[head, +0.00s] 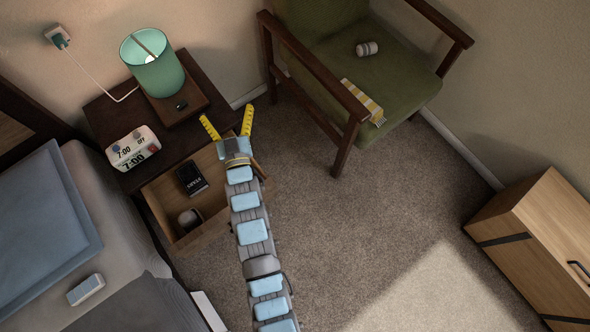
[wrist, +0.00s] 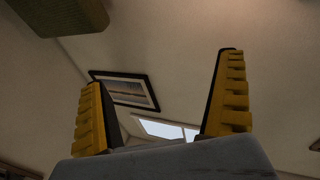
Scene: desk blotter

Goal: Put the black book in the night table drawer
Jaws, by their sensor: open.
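The black book (head: 191,178) lies in the open drawer (head: 171,217) of the dark night table (head: 106,112), in the drawer's back part. My gripper (head: 228,121) is open and empty, with its yellow fingers spread apart. It is raised by the right side of the night table and the drawer, apart from the book. In the wrist view my open gripper (wrist: 163,100) points toward the wall and ceiling, with nothing between its fingers. The book does not show in the wrist view.
A green lamp (head: 153,65) and a clock (head: 133,148) stand on the night table. A round object (head: 189,219) lies in the drawer's front part. A bed (head: 95,215) is at left, a green armchair (head: 350,60) at upper right. Carpet (head: 360,235) on the right is clear.

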